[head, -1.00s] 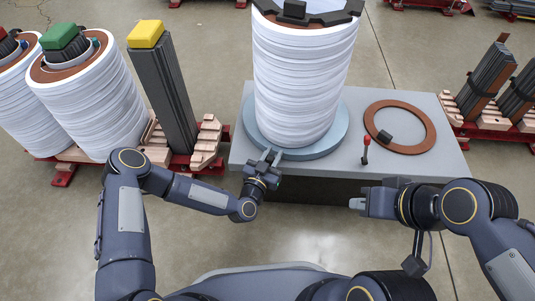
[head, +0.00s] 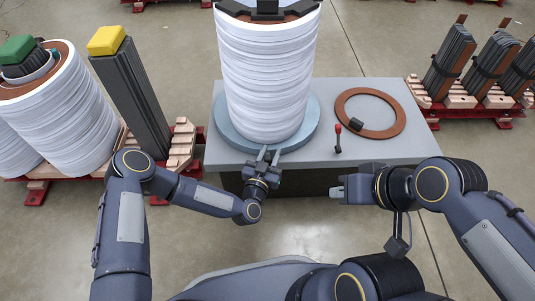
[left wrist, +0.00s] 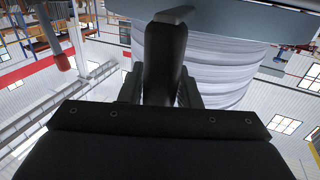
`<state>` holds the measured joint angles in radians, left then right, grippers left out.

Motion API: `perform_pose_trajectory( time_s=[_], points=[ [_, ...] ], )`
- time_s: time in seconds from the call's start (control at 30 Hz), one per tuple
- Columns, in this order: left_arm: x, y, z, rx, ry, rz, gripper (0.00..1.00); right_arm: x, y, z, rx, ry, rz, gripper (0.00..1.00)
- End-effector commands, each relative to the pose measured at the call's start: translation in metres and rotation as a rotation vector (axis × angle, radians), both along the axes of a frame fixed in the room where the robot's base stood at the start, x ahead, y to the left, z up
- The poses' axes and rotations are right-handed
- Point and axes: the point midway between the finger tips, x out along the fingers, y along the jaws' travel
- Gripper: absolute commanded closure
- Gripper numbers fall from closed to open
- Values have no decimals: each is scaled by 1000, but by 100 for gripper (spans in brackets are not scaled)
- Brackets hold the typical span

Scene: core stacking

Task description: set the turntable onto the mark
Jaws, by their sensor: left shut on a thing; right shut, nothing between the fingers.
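The turntable (head: 230,136) is a round blue-grey disc on the grey table. A tall white wound stack (head: 265,80) with a black-topped collar stands upright on it. My left gripper (head: 268,157) is at the disc's front rim, shut on what looks like a small grey handle there. The left wrist view shows the turntable (left wrist: 240,20) and stack (left wrist: 225,75) close by, with the grip itself largely hidden. A flat brown ring (head: 398,118), possibly the mark, lies on the table to the right. My right gripper (head: 336,193) is shut and empty, in front of the table.
A red-knobbed lever (head: 338,138) stands between turntable and ring. A yellow-topped dark column (head: 135,95) and white coils (head: 65,110) stand left; dark bar stacks (head: 455,65) stand right. The grey table (head: 350,155) has bare front space.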

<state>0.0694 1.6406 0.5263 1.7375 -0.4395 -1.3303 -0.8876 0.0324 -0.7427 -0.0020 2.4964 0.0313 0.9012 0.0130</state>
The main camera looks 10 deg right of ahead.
Motion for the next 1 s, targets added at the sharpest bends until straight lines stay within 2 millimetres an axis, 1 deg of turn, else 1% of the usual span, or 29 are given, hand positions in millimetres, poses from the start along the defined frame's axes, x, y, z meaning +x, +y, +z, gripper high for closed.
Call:
perform_pose_trajectory(
  time_s=[0.03,0.33,0.37,0.47,0.77,0.87,1.0],
  points=[
    [-2,-2,0,0,0,-7,100,0,0,0,0,0,0,100],
    [-2,-2,0,0,0,-7,100,0,0,0,0,0,0,100],
    [-2,-2,0,0,0,-7,68,0,0,0,0,0,0,100],
    [-1,-2,0,0,0,-5,55,0,0,0,0,0,0,100],
    [-2,0,0,0,0,-2,55,0,0,1,0,0,0,100],
    [-10,5,1,1,2,-3,55,0,0,5,0,0,0,100],
    [-30,17,2,1,3,-5,55,0,0,14,0,0,0,100]
  ],
)
